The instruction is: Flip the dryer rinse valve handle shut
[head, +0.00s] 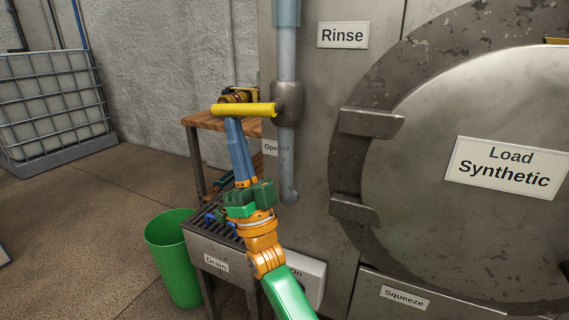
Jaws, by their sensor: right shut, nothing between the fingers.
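The rinse valve (287,102) is a dark grey body on a vertical grey pipe, left of the Rinse sign. Its yellow handle (247,110) sticks out to the left, roughly level and crosswise to the pipe. My right gripper (234,122) has blue fingers, shut and empty, pointing up from below. Its fingertips meet the underside of the handle near its left end in the picture; I cannot tell whether they touch. My left gripper is not in view.
A wooden shelf (203,121) with a yellow tool stands behind the handle. Below are a Drain-labelled grate (213,252) and a green bin (172,262). The big round Load Synthetic door (440,110) fills the right. A caged white tank (50,105) stands far left.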

